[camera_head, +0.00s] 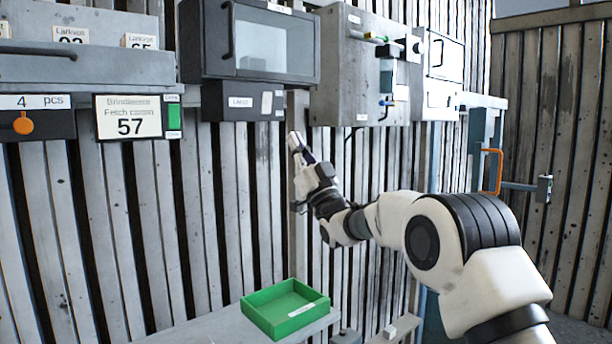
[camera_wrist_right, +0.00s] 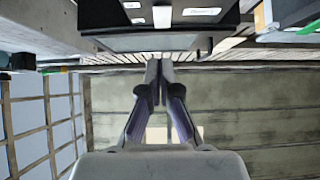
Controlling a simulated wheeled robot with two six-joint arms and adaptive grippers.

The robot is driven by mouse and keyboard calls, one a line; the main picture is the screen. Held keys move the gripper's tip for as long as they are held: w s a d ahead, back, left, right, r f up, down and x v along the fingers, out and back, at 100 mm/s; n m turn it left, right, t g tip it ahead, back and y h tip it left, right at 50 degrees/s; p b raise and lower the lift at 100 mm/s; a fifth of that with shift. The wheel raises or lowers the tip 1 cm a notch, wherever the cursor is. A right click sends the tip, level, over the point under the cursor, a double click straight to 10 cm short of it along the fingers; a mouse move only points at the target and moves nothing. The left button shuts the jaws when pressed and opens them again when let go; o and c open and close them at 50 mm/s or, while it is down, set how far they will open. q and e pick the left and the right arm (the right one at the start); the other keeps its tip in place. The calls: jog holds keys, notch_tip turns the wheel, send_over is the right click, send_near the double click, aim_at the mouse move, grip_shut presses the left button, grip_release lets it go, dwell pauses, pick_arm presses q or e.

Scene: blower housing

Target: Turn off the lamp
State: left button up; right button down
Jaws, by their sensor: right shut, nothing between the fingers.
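A dark box (camera_head: 222,100) with a white label hangs under the glass-fronted cabinet; the label is too small to read surely. A small white plate (camera_head: 267,104), which looks like a switch, sits to the right of the label. In the right wrist view the white plate (camera_wrist_right: 162,16) and the dark box (camera_wrist_right: 115,17) show at the top. I cannot make out a lamp itself or whether it is lit. My right gripper (camera_head: 295,140) is shut and empty, just below and right of the box, apart from it in the picture. Its fingertips (camera_wrist_right: 159,66) also show in the right wrist view. My left gripper is out of view.
A glass-fronted cabinet (camera_head: 275,45) is above the box. A grey control box (camera_head: 345,75) with levers and cables is to its right. A display (camera_head: 129,118) reading 57 hangs at left. A green tray (camera_head: 287,310) stands on a grey ledge (camera_head: 200,330) below.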

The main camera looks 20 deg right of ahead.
jog(key=w+a+f+m+g+h+b, duration=0.1)
jog(key=w+f+m+g+h, duration=0.1)
jog(key=f, duration=1.4)
jog(key=w+a+f+m+g+h, duration=0.1)
jog(key=f+g+h, duration=0.1)
jog(key=f, duration=1.4)
jog(key=s+f+m+g+h, duration=0.1)
jog(key=s+f+g, duration=0.25)
jog(key=f, duration=0.75)
jog(key=s+f+m+g+h, duration=0.15)
jog(key=s+f, duration=0.25)
jog(key=f, duration=0.6)
jog(key=s+f+g+h, duration=0.2)
jog(key=s+f+g, duration=0.7)
jog(key=s+f, duration=1.25)
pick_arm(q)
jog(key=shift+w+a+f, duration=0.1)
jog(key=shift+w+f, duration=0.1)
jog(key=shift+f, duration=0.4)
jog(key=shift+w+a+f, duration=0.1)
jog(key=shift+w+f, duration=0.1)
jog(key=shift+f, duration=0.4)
pick_arm(e)
jog(key=s+d+f+n+g+h, duration=0.1)
jog(key=s+g, duration=0.7)
jog(key=s, duration=1.6)
jog(key=shift+s+d+f, duration=0.15)
jog(key=shift+s+d, duration=0.1)
jog(key=shift+s, duration=0.1)
